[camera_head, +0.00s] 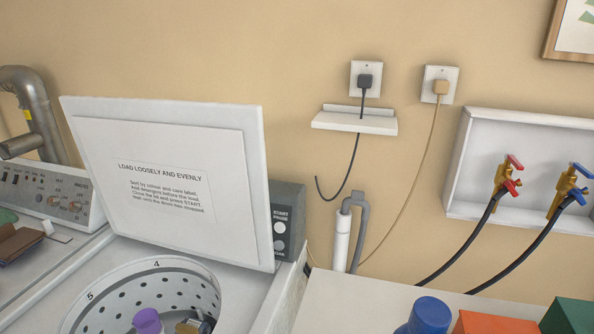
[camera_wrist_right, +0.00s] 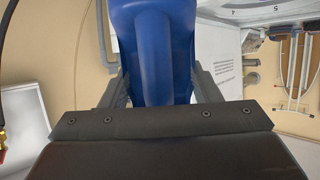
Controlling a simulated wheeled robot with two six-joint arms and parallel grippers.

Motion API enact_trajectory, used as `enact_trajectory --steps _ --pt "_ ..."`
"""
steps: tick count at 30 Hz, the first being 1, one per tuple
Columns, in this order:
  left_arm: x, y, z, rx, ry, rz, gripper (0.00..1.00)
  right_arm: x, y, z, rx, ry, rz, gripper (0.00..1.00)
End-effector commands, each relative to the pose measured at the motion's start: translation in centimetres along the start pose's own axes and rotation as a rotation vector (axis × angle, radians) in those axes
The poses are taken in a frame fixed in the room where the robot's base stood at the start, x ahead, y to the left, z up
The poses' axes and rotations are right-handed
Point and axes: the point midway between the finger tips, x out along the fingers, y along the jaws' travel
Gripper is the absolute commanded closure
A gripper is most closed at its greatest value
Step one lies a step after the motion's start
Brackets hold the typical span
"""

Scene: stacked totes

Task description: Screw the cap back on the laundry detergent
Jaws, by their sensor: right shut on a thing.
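A blue thing (camera_wrist_right: 152,50) with a long ridge fills the upper middle of the right wrist view. My right gripper (camera_wrist_right: 152,85) is shut on it, one finger on each side. Its ends run out of the picture or behind the gripper. The top of a blue bottle-like thing (camera_head: 427,316) shows at the bottom edge of the head view. I cannot tell if it is the same thing. A purple cap-like thing (camera_head: 147,321) shows low in front of the washer drum; what is under it is cut off. My left gripper is not clearly in view.
The washer's white lid (camera_head: 245,180) stands open behind the perforated drum (camera_head: 105,305). An orange box (camera_head: 485,323) and a green box (camera_head: 568,316) stand on the white top (camera_head: 345,300) at the right. Red and blue valves with black hoses sit in a wall box (camera_head: 460,160).

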Motion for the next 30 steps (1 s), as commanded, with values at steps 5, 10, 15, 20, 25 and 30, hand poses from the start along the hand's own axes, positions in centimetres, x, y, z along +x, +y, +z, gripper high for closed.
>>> enact_trajectory --steps 5,10,15,20,25,30 --pt "-0.1 0.0 0.0 0.000 0.000 0.000 0.00 0.0 0.0 -0.3 -0.002 0.007 -0.001 1.00" --pt "-0.1 0.0 0.0 0.000 0.000 0.000 0.00 0.0 0.0 -0.3 -0.002 0.007 0.000 1.00" --pt "-0.1 0.0 0.0 0.000 0.000 0.000 0.00 0.1 -0.2 -0.3 -0.004 0.007 -0.008 1.00" --pt "-0.1 0.0 0.0 0.000 0.000 0.000 0.00 1.0 -1.2 -0.5 -0.023 0.007 -0.064 1.00" --pt "-0.1 0.0 0.0 0.000 0.000 0.000 0.00 2.7 -3.5 -0.8 -0.071 0.010 -0.189 1.00" --pt "-0.1 0.0 0.0 0.000 0.000 0.000 0.00 4.9 -6.5 -1.3 -0.138 0.012 -0.349 1.00"
